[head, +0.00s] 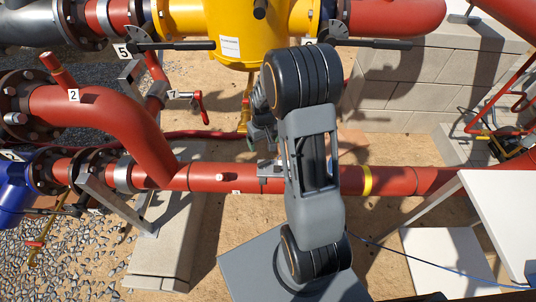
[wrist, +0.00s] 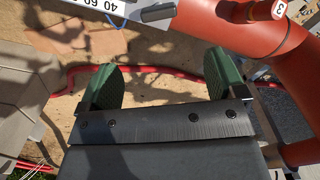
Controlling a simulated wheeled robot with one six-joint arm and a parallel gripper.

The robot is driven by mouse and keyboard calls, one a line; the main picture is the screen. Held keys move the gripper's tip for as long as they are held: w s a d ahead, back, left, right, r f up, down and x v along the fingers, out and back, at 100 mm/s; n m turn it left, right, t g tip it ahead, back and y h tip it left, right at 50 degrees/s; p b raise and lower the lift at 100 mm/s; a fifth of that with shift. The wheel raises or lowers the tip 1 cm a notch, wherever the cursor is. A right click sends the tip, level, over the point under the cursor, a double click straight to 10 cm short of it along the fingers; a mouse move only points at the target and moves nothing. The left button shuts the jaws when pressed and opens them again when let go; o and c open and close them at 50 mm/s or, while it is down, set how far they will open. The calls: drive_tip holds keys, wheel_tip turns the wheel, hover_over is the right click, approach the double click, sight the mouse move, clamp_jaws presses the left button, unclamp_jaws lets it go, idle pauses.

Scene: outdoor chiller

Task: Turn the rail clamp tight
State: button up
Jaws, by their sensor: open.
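My gripper (wrist: 171,76) is open and empty in the wrist view, its two green-padded fingers wide apart above sandy ground and a red hose. A pale rail (wrist: 62,38) with printed numbers, 40 and 60 among them, crosses the top left of the wrist view, beyond the fingers. A dark grey bar-like part (wrist: 156,12) sits at the rail's right end, cut by the top edge; I cannot tell whether it is the rail clamp. In the head view my arm hides most of my gripper, and I cannot make out the clamp there.
A long red pipe (head: 390,181) runs across behind my arm in the head view. A thick red pipe (wrist: 235,22) passes at the wrist view's upper right. A yellow vessel (head: 232,30), a red-handled valve (head: 200,105) and a white table (head: 505,215) stand around.

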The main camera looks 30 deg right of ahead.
sight(264, 162)
drive_tip(key=f, duration=0.7)
drive_tip(key=f+b, duration=0.1)
drive_tip(key=f, duration=0.5)
drive_tip(key=shift+w+d+f, duration=0.15)
drive_tip(key=shift+d+f, duration=0.05)
drive_tip(key=shift+f, duration=0.2)
drive_tip(key=shift+c, duration=0.3)
drive_tip(key=c, duration=0.9)
drive_tip(key=shift+o, duration=0.2)
